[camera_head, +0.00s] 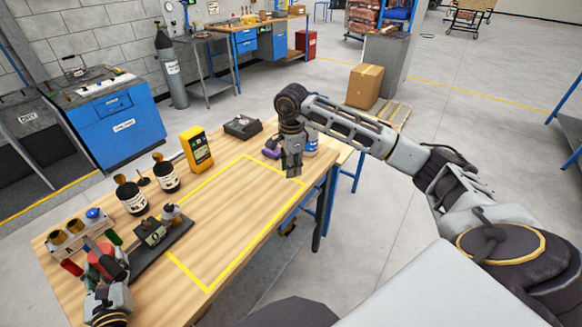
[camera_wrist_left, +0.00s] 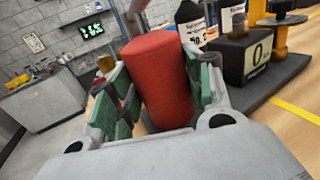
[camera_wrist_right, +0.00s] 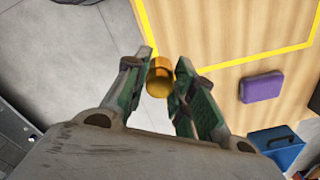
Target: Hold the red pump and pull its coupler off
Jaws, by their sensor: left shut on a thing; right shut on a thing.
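The red pump (camera_head: 99,256) stands at the front left of the wooden table. My left gripper (camera_head: 112,268) is shut around its body. In the left wrist view the red pump (camera_wrist_left: 157,78) sits between the green-padded fingers, slightly tilted in the picture. My right gripper (camera_head: 293,172) is far from the pump, near the table's right edge. In the right wrist view its fingers are shut on a small brass-coloured coupler (camera_wrist_right: 160,77), apart from the pump. The coupler cannot be made out in the head view.
A yellow tape outline (camera_head: 207,288) marks a clear area of table. A dark scale-like device (camera_head: 150,233), two dark bottles (camera_head: 166,174) and a yellow meter (camera_head: 196,149) stand left of it. A purple object (camera_wrist_right: 262,87) and a blue object (camera_wrist_right: 277,147) lie near my right gripper.

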